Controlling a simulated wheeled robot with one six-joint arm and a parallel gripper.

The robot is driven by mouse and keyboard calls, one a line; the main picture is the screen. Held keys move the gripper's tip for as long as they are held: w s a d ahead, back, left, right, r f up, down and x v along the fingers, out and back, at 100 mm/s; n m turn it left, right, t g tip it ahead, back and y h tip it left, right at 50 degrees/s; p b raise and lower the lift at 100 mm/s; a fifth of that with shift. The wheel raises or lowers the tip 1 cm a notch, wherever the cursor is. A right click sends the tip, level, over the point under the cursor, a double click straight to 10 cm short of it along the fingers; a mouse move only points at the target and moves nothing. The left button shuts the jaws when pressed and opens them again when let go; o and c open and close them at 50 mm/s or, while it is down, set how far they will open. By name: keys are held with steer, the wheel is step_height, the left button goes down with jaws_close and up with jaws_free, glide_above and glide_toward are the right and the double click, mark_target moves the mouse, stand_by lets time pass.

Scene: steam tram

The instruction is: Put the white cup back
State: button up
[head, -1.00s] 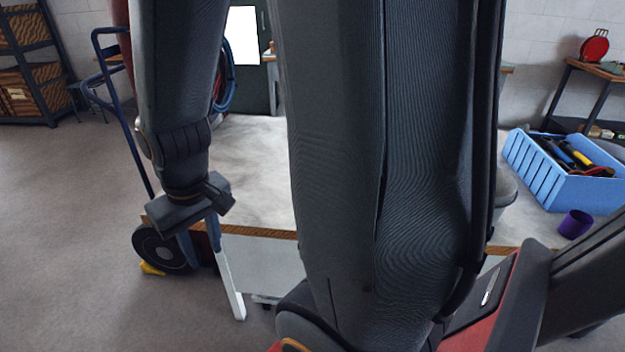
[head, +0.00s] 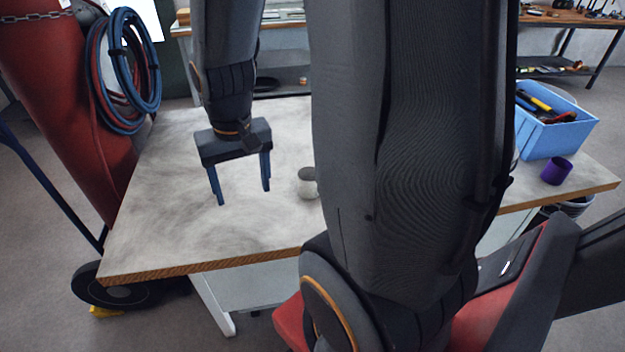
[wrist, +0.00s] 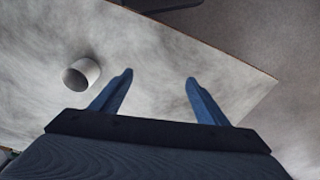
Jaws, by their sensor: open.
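The white cup (head: 308,184) stands on the grey-topped table (head: 165,225), partly hidden by my arm in the head view. It also shows in the wrist view (wrist: 82,73), left of the fingers, with its opening in view. My gripper (head: 243,198) is open and empty, fingers pointing down, above the table to the left of the cup. In the wrist view my gripper (wrist: 155,82) has its two blue fingers spread well apart with only table top behind them.
A purple cup (head: 556,171) and a blue crate of tools (head: 555,135) are on the table's right side. A red cylinder (head: 70,100) with coiled hoses (head: 125,70) stands at the left. The table's left part is clear.

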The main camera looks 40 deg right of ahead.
steer(key=w+d+f+m, duration=0.1)
steer(key=d+m, duration=0.6)
steer(key=d, duration=0.5)
steer(key=m+g, duration=0.1)
steer(key=m, duration=0.4)
glide_toward(309, 178)
steer(key=s+a, duration=0.1)
steer(key=s, duration=0.1)
steer(key=shift+a+f+p, duration=0.2)
steer(key=shift+f+p, duration=0.35)
steer(key=shift+f, duration=0.9)
steer(key=shift+a+f+p, duration=0.15)
steer(key=shift+f+p, duration=0.4)
steer(key=shift+f, duration=1.8)
steer(key=shift+c, duration=0.4)
steer(key=c, duration=1.2)
